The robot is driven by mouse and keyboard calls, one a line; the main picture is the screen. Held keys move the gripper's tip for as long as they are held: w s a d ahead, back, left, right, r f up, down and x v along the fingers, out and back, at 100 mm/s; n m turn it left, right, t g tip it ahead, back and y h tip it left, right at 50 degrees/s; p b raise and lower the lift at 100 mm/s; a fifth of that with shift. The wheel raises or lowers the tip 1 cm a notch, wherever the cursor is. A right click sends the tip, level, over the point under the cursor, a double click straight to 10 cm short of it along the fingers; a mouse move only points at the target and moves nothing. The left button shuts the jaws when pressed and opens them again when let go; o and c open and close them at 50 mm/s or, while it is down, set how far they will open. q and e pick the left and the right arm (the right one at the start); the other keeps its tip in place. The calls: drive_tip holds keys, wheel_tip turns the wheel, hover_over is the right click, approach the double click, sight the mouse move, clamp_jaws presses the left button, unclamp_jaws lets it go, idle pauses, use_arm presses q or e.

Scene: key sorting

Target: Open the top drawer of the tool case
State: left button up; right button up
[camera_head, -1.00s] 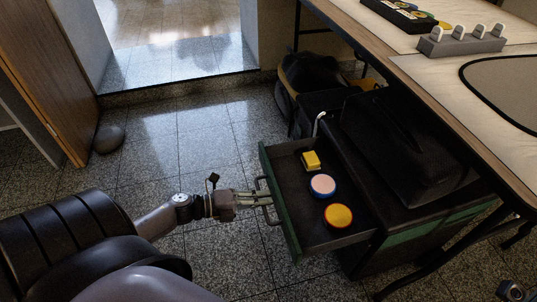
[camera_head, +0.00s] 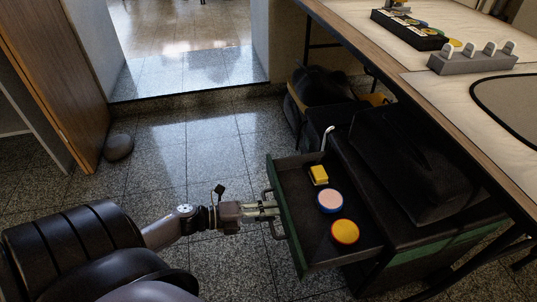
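The black tool case (camera_head: 385,235) stands on the floor under the table's edge. Its top drawer (camera_head: 314,238), with a green front (camera_head: 287,222), is pulled out to the left. Inside lie a yellow block (camera_head: 318,175), a blue-rimmed pink disc (camera_head: 330,200) and a yellow disc with a red-orange rim (camera_head: 345,232). The drawer's handle (camera_head: 269,197) is a bar on the outside of the front. My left gripper (camera_head: 275,210) is at this handle, its fingers overlapping it. Whether they are clamped on it I cannot tell. My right gripper is not in view.
The table (camera_head: 440,112) overhangs the case, with a dark tray (camera_head: 411,30) and a grey rack (camera_head: 472,62) on top. A dark bag (camera_head: 318,85) lies behind the case. A round grey object (camera_head: 118,147) sits by the wooden door (camera_head: 62,75). Floor left of the drawer is clear.

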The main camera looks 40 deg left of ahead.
use_arm(q)
drive_tip(key=v, duration=1.1)
drive_tip(key=shift+s+a, duration=0.2)
drive_tip(key=shift+s, duration=0.05)
